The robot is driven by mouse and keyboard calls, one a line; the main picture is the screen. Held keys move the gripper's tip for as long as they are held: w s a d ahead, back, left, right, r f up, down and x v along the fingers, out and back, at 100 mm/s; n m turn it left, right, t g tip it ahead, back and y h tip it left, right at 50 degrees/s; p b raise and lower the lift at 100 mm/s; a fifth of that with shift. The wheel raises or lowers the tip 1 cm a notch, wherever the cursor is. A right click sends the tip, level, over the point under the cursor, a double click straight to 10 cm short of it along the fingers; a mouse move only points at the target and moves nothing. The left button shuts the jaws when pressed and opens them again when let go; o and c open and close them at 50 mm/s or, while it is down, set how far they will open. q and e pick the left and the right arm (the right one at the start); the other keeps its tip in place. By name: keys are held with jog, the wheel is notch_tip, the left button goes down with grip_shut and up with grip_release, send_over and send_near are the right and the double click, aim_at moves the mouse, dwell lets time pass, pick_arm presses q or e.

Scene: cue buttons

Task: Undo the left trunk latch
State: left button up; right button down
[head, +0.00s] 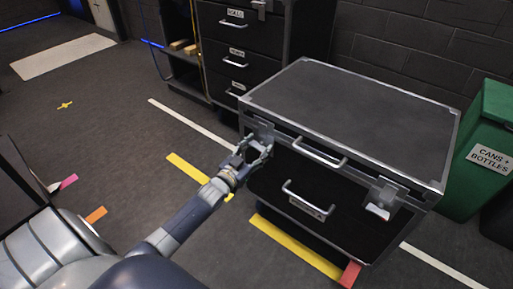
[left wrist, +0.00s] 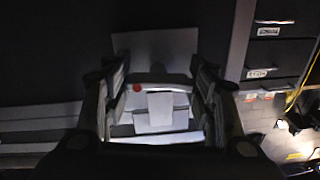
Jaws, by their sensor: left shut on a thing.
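A black trunk (head: 345,97) with silver metal edges stands right of centre in the head view. Its left latch (head: 262,133) is on the front at the left end, partly hidden by my left gripper (head: 254,158). In the left wrist view the latch (left wrist: 155,110) is a pale metal plate with a small red dot, between the two fingers of my left gripper (left wrist: 160,108). The left gripper is shut on the latch. The right latch (head: 381,197) is at the other end of the trunk front, apart from the gripper. My right gripper is not in view.
A dark drawer cabinet (head: 235,48) stands behind the trunk. A green bin (head: 486,150) labelled for cans and bottles stands to the right. The trunk front has a lid handle (head: 319,153) and a lower drawer handle (head: 308,199). The floor at left is mostly clear.

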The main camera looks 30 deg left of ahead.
pick_arm(q)
jog(key=m, duration=0.2)
jog(key=shift+m, duration=0.3)
jog(key=shift+m+p, duration=0.35)
jog(key=shift+m, duration=1.55)
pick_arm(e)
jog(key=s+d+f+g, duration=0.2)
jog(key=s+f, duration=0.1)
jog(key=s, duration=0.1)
pick_arm(q)
jog(key=shift+m+h, duration=0.3)
jog(key=shift+m, duration=1.6)
jog(key=m, duration=0.3)
jog(key=m+b, duration=0.1)
jog(key=m, duration=0.1)
jog(key=shift+m+t+h+b, duration=0.3)
jog(key=shift+m+h, duration=0.1)
jog(key=shift+m, duration=0.8)
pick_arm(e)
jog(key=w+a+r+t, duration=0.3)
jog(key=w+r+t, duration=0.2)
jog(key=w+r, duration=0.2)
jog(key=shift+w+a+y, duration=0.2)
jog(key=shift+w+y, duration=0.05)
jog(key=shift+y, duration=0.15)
